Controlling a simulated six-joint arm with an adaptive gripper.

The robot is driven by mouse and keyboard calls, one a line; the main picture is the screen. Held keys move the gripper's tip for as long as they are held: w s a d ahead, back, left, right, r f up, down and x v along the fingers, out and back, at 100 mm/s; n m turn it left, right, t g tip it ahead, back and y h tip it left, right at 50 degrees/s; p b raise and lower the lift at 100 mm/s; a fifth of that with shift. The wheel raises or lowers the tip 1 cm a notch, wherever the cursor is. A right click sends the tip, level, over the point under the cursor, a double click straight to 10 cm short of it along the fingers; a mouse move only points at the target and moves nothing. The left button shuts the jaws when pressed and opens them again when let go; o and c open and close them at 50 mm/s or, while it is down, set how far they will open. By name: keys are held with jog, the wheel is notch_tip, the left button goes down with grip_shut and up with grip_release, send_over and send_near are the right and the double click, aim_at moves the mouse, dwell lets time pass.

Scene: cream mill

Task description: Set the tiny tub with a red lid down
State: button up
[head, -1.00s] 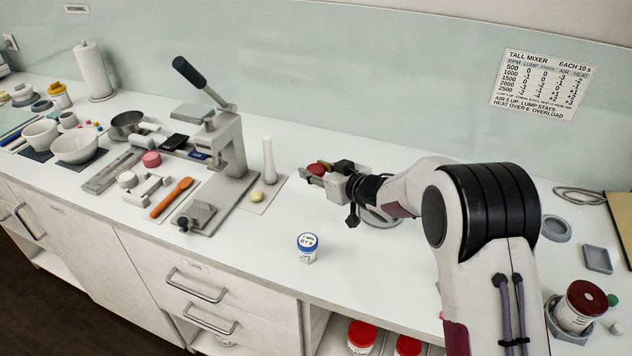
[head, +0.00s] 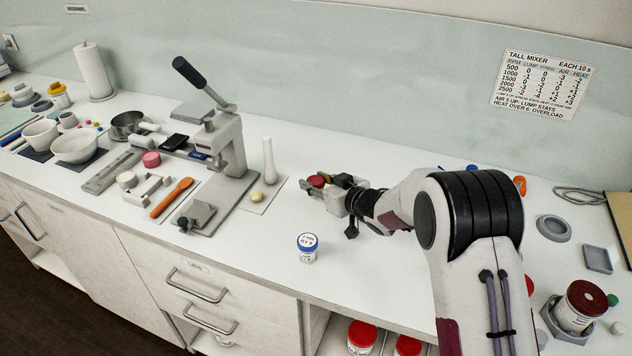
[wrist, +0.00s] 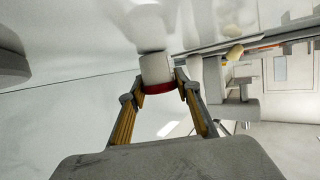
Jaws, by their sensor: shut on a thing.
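The tiny tub with a red lid (head: 317,181) is held in my gripper (head: 321,188) over the counter, right of the press. In the wrist view the tub is a small white cylinder (wrist: 155,67) with a red lid, between the fingertips of my gripper (wrist: 160,83). The fingers are shut on it at the lid end. In the head view the fingers hide most of its body, and I cannot tell whether its base touches the counter.
The grey press (head: 225,145), a white pestle (head: 268,160) and a pale yellow piece (head: 256,196) are to the left. A shallow grey dish (head: 553,228) lies right. Counter between blue-lidded tub and press is clear.

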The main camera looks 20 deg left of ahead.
jog(key=shift+f, duration=0.1)
jog(key=o, duration=1.1)
jog(key=shift+o, duration=0.2)
jog(key=shift+r, duration=0.2)
jog(key=shift+v, duration=6)
